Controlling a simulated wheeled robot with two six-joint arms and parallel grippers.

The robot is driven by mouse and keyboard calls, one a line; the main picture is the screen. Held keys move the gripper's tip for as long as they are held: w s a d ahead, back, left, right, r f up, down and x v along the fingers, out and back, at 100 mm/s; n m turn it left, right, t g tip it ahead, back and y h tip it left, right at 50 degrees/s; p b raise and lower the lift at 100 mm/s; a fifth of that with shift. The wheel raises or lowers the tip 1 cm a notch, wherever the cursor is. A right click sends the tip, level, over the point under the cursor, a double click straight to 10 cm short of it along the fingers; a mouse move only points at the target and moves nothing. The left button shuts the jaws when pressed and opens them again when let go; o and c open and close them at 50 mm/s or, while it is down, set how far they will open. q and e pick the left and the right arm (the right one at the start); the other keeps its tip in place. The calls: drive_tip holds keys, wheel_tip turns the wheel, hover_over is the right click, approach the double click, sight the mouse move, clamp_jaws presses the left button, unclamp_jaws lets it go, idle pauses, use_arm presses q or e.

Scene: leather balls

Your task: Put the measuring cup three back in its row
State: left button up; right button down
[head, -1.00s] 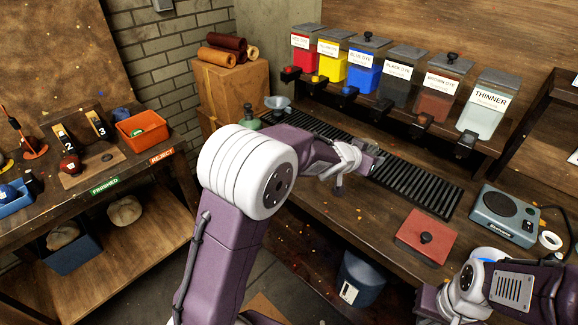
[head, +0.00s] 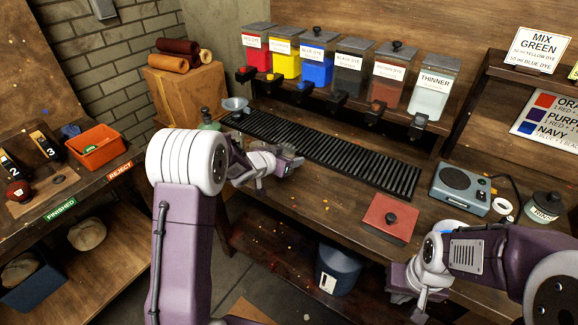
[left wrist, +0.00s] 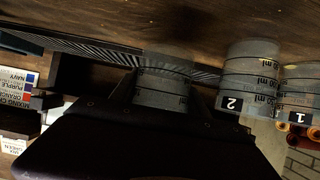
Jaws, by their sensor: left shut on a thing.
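My left gripper (head: 288,160) is low over the front of the bench, just before the black slatted rack (head: 345,158). In the left wrist view it is shut on a clear measuring cup (left wrist: 166,82) with dark graduation marks; no number shows on it. Measuring cup two (left wrist: 240,80) and measuring cup one (left wrist: 300,95) stand beside it in a line. I cannot tell whether the held cup touches the bench. In the head view my left arm hides the other cups. My right gripper (head: 412,292) is at the bench's front edge, its jaw opening unclear.
Dye bins line the back shelf, with the thinner bin (head: 432,92) at the right end. A red pad (head: 391,217) and a grey scale (head: 460,188) are on the bench to the right. A blue bin (head: 338,270) stands below.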

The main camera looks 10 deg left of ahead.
use_arm(q)
wheel_tip(320, 180, down, 4)
drive_tip(key=shift+r+b, duration=0.25)
drive_tip(key=shift+b, duration=0.3)
drive_tip(key=shift+f, duration=0.1)
drive_tip(key=o, duration=1.4)
drive_tip(key=shift+o, duration=0.2)
